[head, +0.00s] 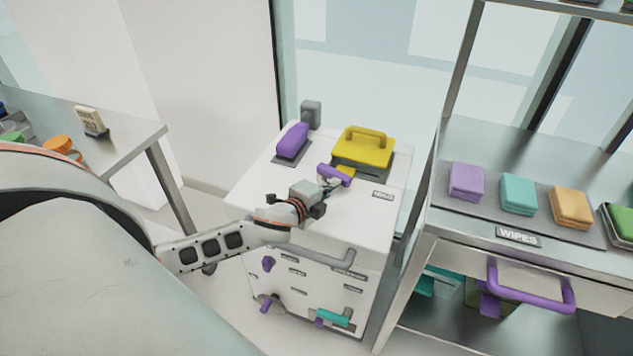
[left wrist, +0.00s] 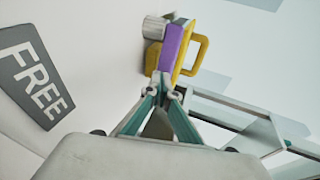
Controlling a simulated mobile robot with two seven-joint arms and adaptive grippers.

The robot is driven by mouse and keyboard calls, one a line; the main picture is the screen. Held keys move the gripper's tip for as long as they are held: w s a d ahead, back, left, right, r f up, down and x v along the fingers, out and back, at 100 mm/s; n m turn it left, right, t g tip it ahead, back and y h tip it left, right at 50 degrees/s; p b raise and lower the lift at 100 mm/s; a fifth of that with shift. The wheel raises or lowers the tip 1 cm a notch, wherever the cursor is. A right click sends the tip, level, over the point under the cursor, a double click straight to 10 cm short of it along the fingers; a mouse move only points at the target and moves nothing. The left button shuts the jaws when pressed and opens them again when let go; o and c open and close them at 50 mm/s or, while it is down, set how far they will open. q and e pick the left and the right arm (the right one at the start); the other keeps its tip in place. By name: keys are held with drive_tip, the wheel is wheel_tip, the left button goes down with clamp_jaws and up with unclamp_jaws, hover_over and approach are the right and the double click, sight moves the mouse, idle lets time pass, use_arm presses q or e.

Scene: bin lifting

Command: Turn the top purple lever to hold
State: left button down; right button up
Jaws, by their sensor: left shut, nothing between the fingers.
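The top purple lever (head: 336,173) lies on the white top of the cabinet, just in front of a yellow lidded piece with a handle. My left gripper (head: 334,184) is at the lever, its closed fingers close beside it. In the left wrist view the purple lever (left wrist: 172,48) stands just beyond my shut fingertips (left wrist: 162,92), with a grey cylindrical pivot beside it. Whether the fingers touch it I cannot tell. A dark label reading FREE (left wrist: 36,80) is on the surface at left in that view. A small label (head: 383,195) sits right of the lever, its text too small to read surely.
The yellow piece (head: 365,150) and a purple block (head: 292,140) stand on the cabinet top (head: 352,222). Several small levers and a grey rail (head: 325,262) are on its front. A metal shelf (head: 460,225) with folded wipes stands close at right, a table (head: 125,135) at left.

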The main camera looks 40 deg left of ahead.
use_arm(q)
drive_tip(key=shift+w+d+r+n+y+p, duration=0.1)
drive_tip(key=shift+w+d+n+y+p, duration=0.15)
drive_tip(key=shift+n+y+p, duration=0.2)
drive_tip(key=shift+w+d+n+y+p, duration=0.2)
drive_tip(key=shift+w+n+y, duration=0.15)
drive_tip(key=shift+y, duration=0.2)
drive_tip(key=shift+w+p, duration=0.35)
drive_tip(key=shift+p, duration=0.05)
use_arm(e)
drive_tip(key=shift+w+d+r, duration=0.1)
drive_tip(key=shift+w+r, duration=0.1)
drive_tip(key=shift+r, duration=0.55)
drive_tip(key=shift+w+r, duration=0.15)
drive_tip(key=shift+r, duration=0.6)
drive_tip(key=shift+s+f, duration=0.1)
